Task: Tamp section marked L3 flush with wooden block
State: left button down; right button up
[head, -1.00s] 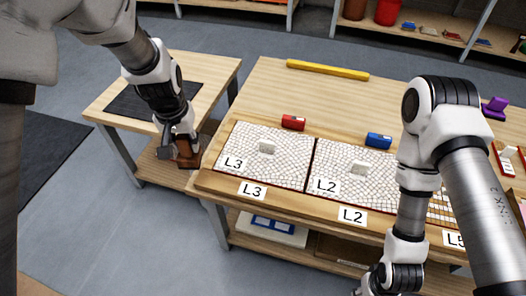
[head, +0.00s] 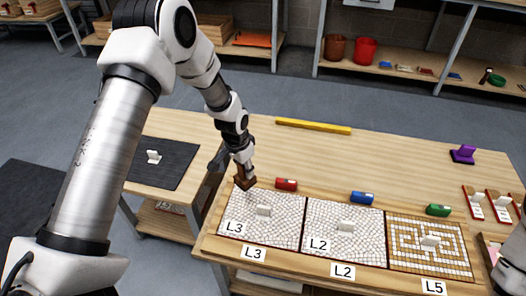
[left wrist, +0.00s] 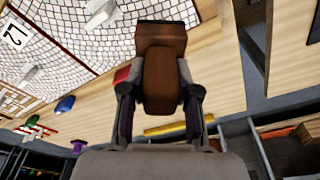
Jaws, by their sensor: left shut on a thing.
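My left gripper (head: 243,168) is shut on a brown wooden block (head: 245,183), which also shows between the fingers in the left wrist view (left wrist: 163,75). The block is near the back edge of the L3 section (head: 240,222), left of the red block; I cannot tell whether it touches the table. The L3 section is a white irregular mosaic with an L3 label on its face, another on the table's front edge and a small white piece (head: 263,210) standing on it. My right gripper is not in view; only part of that arm shows at the lower right.
The L2 section (head: 335,245) and the tan-patterned L5 section (head: 405,257) lie to the right. Red (head: 287,184), blue (head: 362,198) and green (head: 438,210) blocks stand behind the sections. A yellow bar (head: 313,126) lies at the back. A side table with a dark mat (head: 180,175) stands left.

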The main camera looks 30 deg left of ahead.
aim_at(238, 179)
pick_arm(q)
jog(key=shift+s+a+p, duration=0.3)
jog(key=shift+s+p, duration=0.15)
jog(key=shift+s, duration=0.15)
jog(key=shift+s+a+p, duration=0.25)
jog(key=shift+s+p, duration=0.15)
jog(key=shift+s, duration=0.15)
jog(key=shift+s+f, duration=0.2)
jog(key=shift+f, duration=0.1)
notch_tip(238, 179, down, 6)
jog(key=b, duration=0.6)
jog(key=shift+f, duration=0.15)
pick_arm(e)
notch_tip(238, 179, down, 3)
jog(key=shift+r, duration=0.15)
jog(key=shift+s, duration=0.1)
pick_arm(q)
jog(key=shift+f+b, duration=0.35)
jog(key=shift+f, duration=0.1)
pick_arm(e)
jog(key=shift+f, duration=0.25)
pick_arm(q)
notch_tip(238, 179, up, 7)
jog(key=p, duration=0.7)
jog(key=shift+r, duration=0.1)
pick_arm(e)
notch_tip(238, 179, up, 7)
